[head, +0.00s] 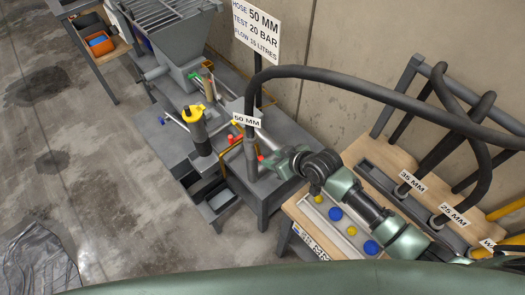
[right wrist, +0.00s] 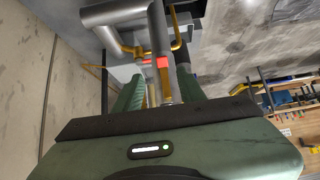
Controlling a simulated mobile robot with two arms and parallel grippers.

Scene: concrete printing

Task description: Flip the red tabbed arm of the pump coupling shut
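The 50 MM hose (head: 250,150) hangs down to the pump coupling at the grey pump bench (head: 270,187). Two red tabs show there in the head view, one left of the hose (head: 231,139) and one right of it (head: 260,158). In the right wrist view a red tab (right wrist: 161,62) sits beyond my fingers, by the grey pipe (right wrist: 112,14) and yellow levers (right wrist: 179,30). My right gripper (head: 273,160) is beside the coupling; its green fingers (right wrist: 155,95) stand apart with a yellow bar seen between them. Contact cannot be told. My left gripper is out of view.
A grey hopper (head: 178,45) and a dark cylinder with a yellow top (head: 195,125) stand left of the coupling. A wooden bench (head: 372,152) with 35 MM and 25 MM hoses stands right. The black hose arches above my right arm. A concrete wall is behind.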

